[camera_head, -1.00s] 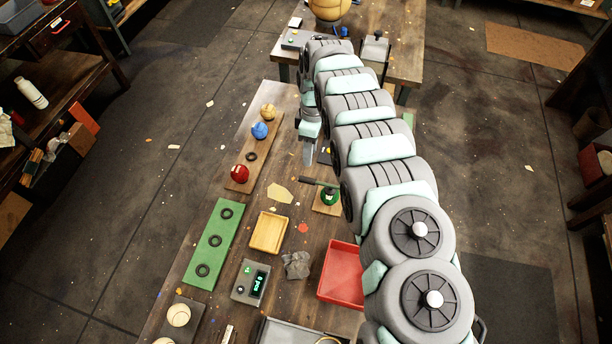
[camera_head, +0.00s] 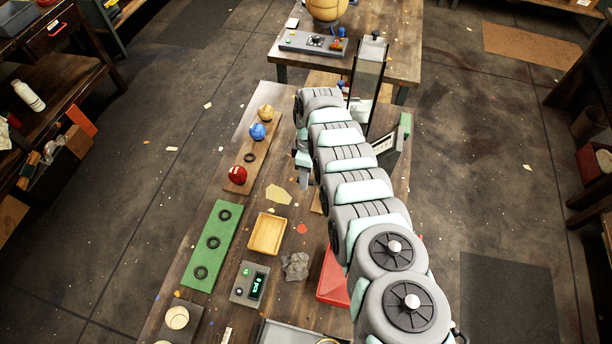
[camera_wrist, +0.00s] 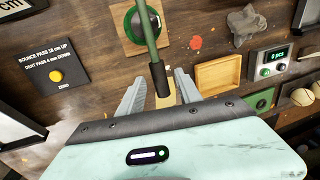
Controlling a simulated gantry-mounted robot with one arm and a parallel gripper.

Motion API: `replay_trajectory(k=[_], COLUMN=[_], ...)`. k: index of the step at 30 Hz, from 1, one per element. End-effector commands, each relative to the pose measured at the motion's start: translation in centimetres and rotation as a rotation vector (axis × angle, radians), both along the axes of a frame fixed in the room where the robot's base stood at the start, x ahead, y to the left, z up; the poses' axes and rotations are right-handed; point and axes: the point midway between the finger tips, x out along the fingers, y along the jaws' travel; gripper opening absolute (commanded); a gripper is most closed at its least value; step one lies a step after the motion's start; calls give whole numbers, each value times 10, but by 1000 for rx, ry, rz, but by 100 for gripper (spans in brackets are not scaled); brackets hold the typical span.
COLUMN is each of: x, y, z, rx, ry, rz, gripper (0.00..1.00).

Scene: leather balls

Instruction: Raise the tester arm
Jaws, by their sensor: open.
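The tester arm is a green rod (camera_wrist: 148,48) with a black grip (camera_wrist: 160,80) at its end, in the wrist view. It runs from a green round hub (camera_wrist: 142,22) on a wooden base. My gripper (camera_wrist: 159,84) is open. The black grip appears between its two fingers in that view, with space on each side; I cannot tell whether it is at the same depth. In the head view my gripper (camera_head: 303,178) hangs over the table's middle, and my arm hides the hub and rod.
A sign with a yellow button (camera_wrist: 57,76) stands beside the hub. A wooden tray (camera_head: 267,233), a grey crumpled cloth (camera_head: 295,266), a counter box (camera_head: 250,284) and a red tray (camera_head: 333,278) lie nearby. A board with balls (camera_head: 258,131) lies to the left. A tall clear-sided stand (camera_head: 366,80) rises behind.

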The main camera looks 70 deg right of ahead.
Motion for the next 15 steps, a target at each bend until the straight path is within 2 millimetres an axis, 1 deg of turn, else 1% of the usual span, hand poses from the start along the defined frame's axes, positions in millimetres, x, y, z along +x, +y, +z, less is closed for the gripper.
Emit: replay_trajectory(k=[4, 15], x=[0, 0], y=[0, 0], z=[0, 0], rx=[0, 1], ry=[0, 0], rz=[0, 0], gripper=[41, 11])
